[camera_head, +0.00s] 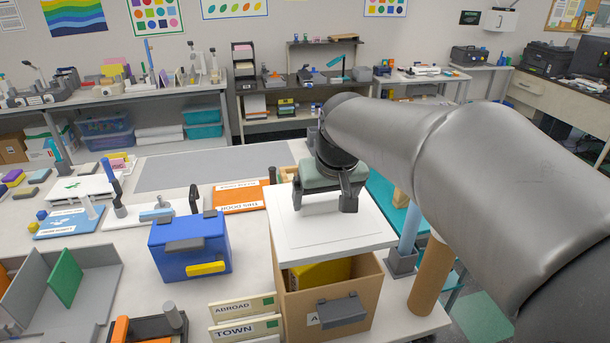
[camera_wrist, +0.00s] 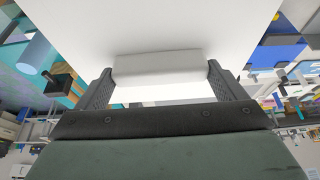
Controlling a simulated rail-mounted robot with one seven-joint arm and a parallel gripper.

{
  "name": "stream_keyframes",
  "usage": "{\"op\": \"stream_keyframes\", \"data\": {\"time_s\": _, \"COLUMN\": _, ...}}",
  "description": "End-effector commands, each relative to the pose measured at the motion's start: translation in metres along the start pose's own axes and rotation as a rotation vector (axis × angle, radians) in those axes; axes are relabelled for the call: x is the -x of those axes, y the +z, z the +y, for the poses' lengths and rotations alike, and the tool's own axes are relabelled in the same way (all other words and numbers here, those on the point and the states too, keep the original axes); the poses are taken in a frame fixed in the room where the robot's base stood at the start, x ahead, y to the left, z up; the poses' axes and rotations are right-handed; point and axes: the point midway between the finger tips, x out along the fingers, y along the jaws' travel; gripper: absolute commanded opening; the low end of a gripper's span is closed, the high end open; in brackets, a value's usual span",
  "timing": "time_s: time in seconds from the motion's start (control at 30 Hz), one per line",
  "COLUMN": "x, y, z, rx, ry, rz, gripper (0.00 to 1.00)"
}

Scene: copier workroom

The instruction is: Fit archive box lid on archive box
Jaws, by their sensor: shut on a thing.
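The archive box (camera_head: 362,300) is an open-topped brown carton with a grey handle on its front, at the near edge of the table. Something yellow shows inside it. The white archive box lid (camera_head: 330,236) is above the box, with a visible gap between its front edge and the box rim. My gripper (camera_head: 326,203) is on top of the lid, its fingers shut on the lid's raised white grip. In the wrist view the white grip (camera_wrist: 160,68) lies between the two fingers, and the lid's underside and the box are hidden.
A blue box (camera_head: 180,245) with a yellow handle stands left of the archive box. Signs reading ABROAD and TOWN (camera_head: 243,308) stand close to its left side. A brown cylinder (camera_head: 430,277) stands close on the right. An orange sign (camera_head: 238,197) lies behind.

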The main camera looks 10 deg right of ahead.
Motion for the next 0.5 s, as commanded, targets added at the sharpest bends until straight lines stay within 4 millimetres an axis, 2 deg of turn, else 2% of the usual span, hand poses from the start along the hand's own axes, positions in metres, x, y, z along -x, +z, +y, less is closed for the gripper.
{"op": "stream_keyframes", "data": {"time_s": 0.5, "x": -0.049, "y": 0.02, "z": 0.0, "rx": 0.0, "ry": 0.0, "rz": 0.001, "gripper": 0.63}}
